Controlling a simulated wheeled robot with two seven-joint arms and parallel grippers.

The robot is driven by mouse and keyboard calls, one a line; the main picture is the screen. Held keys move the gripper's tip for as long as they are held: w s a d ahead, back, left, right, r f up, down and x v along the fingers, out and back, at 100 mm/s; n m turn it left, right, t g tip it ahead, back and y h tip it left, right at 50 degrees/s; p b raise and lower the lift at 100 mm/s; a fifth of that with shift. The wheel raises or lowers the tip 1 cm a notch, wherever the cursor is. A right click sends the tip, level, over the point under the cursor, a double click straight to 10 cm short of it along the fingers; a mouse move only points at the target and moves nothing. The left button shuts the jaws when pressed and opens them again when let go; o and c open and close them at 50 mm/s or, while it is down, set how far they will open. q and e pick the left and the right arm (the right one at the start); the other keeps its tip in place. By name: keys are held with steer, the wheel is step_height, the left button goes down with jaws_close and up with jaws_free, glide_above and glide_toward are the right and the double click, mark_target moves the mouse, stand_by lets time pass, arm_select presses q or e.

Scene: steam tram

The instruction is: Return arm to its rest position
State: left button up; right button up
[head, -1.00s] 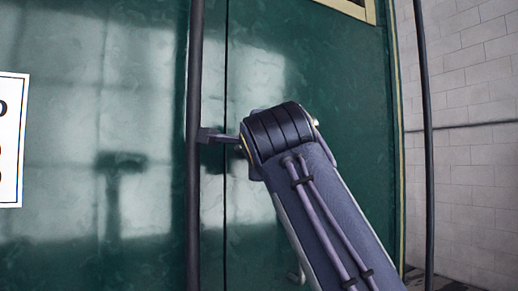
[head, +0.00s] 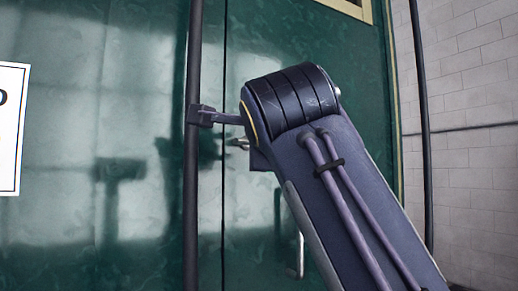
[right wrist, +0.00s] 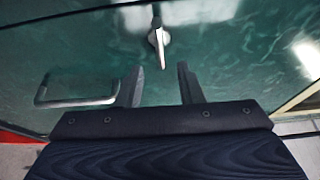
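My right arm (head: 335,165) comes in from the lower right in the head view, its large dark joint in front of the green door (head: 150,60). The arm hides most of my right gripper there. In the right wrist view my right gripper (right wrist: 162,85) is open, its two fingers apart with nothing between them. It faces the green door surface. A silver lever handle (right wrist: 157,36) shows just beyond the fingertips; contact cannot be made out. In the head view the lever (head: 238,143) is partly covered by my arm. My left arm and gripper are not in view.
A dark vertical pole (head: 193,200) with a bracket (head: 203,115) stands left of my arm, the bracket close to the joint. A second pole (head: 424,120) stands right. A bar handle (right wrist: 78,92) is left of my fingers. A white brick wall (head: 475,90) is at right.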

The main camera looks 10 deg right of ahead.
steer(key=shift+s, duration=0.55)
steer(key=w+d+f+n+g+y, duration=0.1)
steer(key=w+d+f+n+g, duration=0.1)
steer(key=d+f+n, duration=0.3)
steer(key=w+d+f+n+g, duration=0.1)
steer(key=w+d+f+g, duration=0.1)
steer(key=d+f, duration=0.35)
steer(key=s+d+f+n+g+y, duration=0.1)
steer(key=s+d+f+n+g, duration=0.15)
steer(key=f, duration=0.65)
steer(key=s+d+f+n+g, duration=0.1)
steer(key=s+f+n, duration=0.15)
steer(key=f, duration=0.65)
steer(key=s+a+f+n+g+y, duration=0.1)
steer(key=s+f+n, duration=0.1)
steer(key=s+f, duration=0.5)
steer(key=s+a+f+n+g+y, duration=0.1)
steer(key=s+f+n+g, duration=0.1)
steer(key=s+f, duration=0.5)
steer(key=s+a+f+n+g+y, duration=0.1)
steer(key=s+f, duration=0.6)
steer(key=f, duration=0.9)
steer(key=shift+s+f+n+g, duration=0.15)
steer(key=shift+s+n+g, duration=0.25)
steer(key=shift+n, duration=0.3)
